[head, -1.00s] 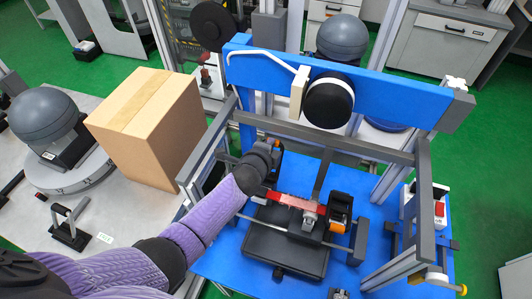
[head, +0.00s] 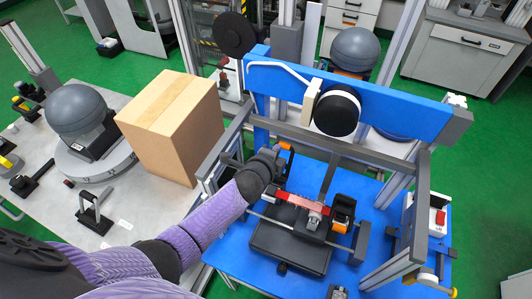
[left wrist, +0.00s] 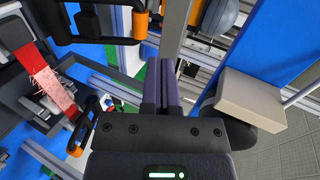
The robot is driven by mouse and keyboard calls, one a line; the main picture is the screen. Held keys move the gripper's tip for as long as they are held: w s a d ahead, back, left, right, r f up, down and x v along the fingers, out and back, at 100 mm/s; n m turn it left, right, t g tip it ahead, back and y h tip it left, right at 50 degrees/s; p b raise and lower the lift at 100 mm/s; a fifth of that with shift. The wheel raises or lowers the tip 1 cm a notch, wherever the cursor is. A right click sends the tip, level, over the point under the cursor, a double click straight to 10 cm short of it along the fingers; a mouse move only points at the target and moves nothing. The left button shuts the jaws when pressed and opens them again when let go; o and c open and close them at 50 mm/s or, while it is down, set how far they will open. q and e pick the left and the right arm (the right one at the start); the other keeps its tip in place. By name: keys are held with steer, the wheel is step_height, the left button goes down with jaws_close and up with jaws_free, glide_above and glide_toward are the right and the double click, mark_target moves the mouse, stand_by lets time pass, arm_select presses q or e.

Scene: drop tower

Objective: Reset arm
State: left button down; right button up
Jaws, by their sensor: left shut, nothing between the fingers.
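My left gripper (head: 272,160) is at the left side of the drop tower frame, beside a black part with an orange tip (head: 287,147). In the left wrist view its two purple-grey fingers (left wrist: 162,85) are shut together with nothing between them. The tower's blue crossbeam (head: 390,90) carries a round black-and-white head (head: 336,111). Below it, a red bar (head: 302,201) lies across the black fixture (head: 290,245) on the blue base. The red bar also shows in the left wrist view (left wrist: 50,85), apart from the fingers. My right gripper is not in view.
A cardboard box (head: 172,125) stands on the light table left of the tower, close to my left forearm. A grey dome (head: 80,107) sits behind it to the left. Grey metal posts and rails surround the fixture. Green floor (head: 490,200) is clear at the right.

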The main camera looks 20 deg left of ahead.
arm_select(q)
steer(key=s+r+n+g+p, duration=0.1)
steer(key=s+r+n+g, duration=0.15)
steer(key=s+n, duration=0.5)
steer(key=s+r+n+g+p, duration=0.15)
steer(key=s+n+g, duration=0.25)
steer(key=s, duration=0.7)
steer(key=s+r+n+g+p, duration=0.1)
steer(key=s+r+n+g, duration=0.3)
steer(key=s, duration=0.6)
step_height(320, 180, down, 26)
steer(key=s+b, duration=0.2)
steer(key=b, duration=0.5)
steer(key=s+a+f+g+b, duration=0.2)
steer(key=s+a+f+b, duration=0.1)
steer(key=s+f, duration=1)
steer(key=shift+s+a+f+y+b, duration=0.25)
steer(key=shift+f+b, duration=0.35)
steer(key=shift+f, duration=0.35)
